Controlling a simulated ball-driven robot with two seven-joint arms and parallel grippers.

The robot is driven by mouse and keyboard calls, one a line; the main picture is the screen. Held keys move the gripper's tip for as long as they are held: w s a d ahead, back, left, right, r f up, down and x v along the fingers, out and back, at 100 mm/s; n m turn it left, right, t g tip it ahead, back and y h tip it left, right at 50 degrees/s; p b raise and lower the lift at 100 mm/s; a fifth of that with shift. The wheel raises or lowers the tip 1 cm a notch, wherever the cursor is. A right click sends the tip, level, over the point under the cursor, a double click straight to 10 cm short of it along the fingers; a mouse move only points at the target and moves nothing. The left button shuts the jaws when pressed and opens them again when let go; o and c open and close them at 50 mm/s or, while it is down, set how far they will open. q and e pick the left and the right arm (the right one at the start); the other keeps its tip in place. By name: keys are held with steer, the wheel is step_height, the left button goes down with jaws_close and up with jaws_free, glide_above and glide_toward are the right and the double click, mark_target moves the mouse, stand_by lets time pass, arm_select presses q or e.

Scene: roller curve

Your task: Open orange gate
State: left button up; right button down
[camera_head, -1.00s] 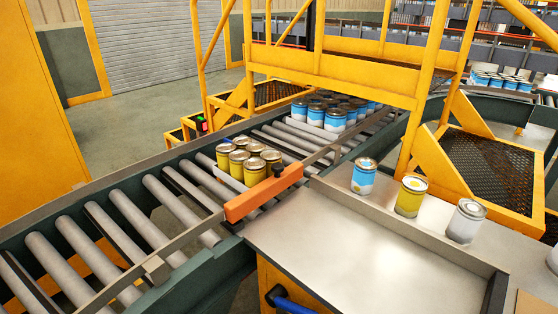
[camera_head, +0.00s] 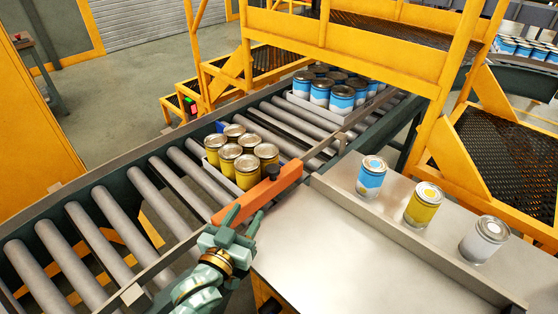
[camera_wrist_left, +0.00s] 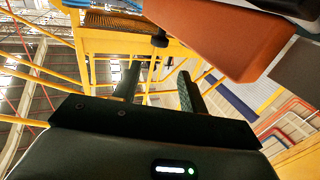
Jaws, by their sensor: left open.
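The orange gate (camera_head: 258,194) is a bar with a dark knob (camera_head: 272,172) on top. It lies along the near side of the roller conveyor, at the corner of the metal table. My left gripper (camera_head: 238,222) is open and empty at the near-left end of the gate; I cannot tell whether it touches. In the left wrist view the gate (camera_wrist_left: 225,38) fills the upper right, beside and beyond the open fingers (camera_wrist_left: 158,85). My right gripper is not in view.
Yellow cans (camera_head: 228,156) in a tray stand on the rollers behind the gate. Blue cans (camera_head: 342,98) stand farther along. Blue (camera_head: 371,178), yellow (camera_head: 423,204) and white (camera_head: 484,240) cans stand on the table's far side. The metal table (camera_head: 340,255) is otherwise clear. A yellow platform (camera_head: 350,45) spans the conveyor.

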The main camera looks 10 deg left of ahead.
arm_select(q)
steer(key=b, duration=0.1)
glide_toward(270, 175)
steer(key=w, duration=0.2)
steer(key=shift+w+d+f, duration=0.1)
steer(key=shift+w+d, duration=0.15)
steer(key=shift+w, duration=0.15)
steer(key=w, duration=0.3)
steer(key=w+d+b, duration=0.1)
steer(key=w, duration=0.2)
steer(key=w+b, duration=0.1)
steer(key=w, duration=0.2)
steer(key=shift+d, duration=0.4)
jaws_close()
steer(key=shift+s, duration=0.1)
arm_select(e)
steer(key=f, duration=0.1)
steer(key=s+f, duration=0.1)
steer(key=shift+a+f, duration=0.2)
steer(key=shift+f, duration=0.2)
